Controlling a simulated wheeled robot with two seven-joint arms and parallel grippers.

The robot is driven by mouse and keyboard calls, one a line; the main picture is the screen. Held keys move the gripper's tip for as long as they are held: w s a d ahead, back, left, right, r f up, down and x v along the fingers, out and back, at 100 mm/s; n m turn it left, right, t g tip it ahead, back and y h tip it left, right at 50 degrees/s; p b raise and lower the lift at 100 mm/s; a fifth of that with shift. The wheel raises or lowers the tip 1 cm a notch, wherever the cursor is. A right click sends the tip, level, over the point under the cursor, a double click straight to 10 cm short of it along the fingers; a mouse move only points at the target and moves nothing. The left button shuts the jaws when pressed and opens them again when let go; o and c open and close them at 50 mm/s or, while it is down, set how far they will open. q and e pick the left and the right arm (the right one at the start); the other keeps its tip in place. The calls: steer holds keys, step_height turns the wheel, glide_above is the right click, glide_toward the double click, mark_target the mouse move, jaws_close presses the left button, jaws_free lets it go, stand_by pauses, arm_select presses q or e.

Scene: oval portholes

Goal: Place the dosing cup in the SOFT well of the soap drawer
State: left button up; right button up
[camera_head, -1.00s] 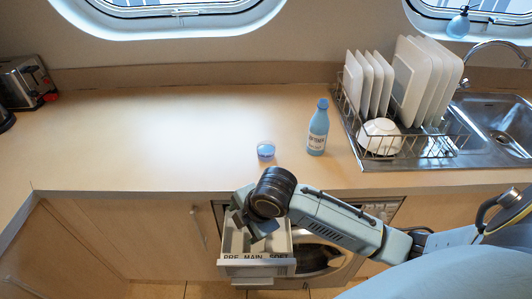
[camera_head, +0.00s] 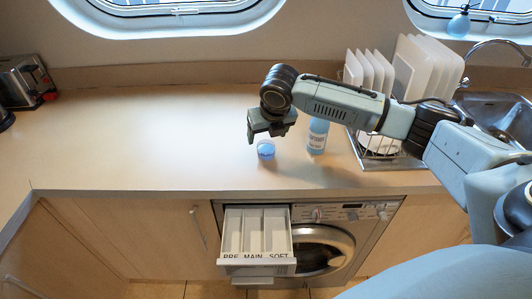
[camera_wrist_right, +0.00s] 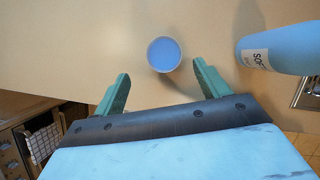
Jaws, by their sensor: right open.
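The dosing cup (camera_head: 266,150), small with blue liquid in it, stands upright on the counter left of the bottle. In the right wrist view the cup (camera_wrist_right: 164,54) lies ahead of and between the open finger tips. My right gripper (camera_head: 266,138) is open and empty, just above and behind the cup in the head view. The soap drawer (camera_head: 257,262) is pulled out of the washing machine below the counter, with wells marked PRE, MAIN and SOFT from left to right. The SOFT well (camera_head: 276,232) is empty. My left gripper is not in view.
A blue softener bottle (camera_head: 317,138) stands close to the right of the cup, partly behind my arm; it also shows in the wrist view (camera_wrist_right: 285,47). A dish rack (camera_head: 377,146) with plates stands further right by the sink.

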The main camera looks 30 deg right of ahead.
mark_target(266, 146)
steer(key=x, duration=0.8)
steer(key=shift+s+d+f+b, duration=0.1)
steer(key=shift+d+f+b, duration=0.05)
steer(key=shift+d+b, duration=0.2)
steer(key=c, duration=1.2)
steer(key=shift+o, duration=0.2)
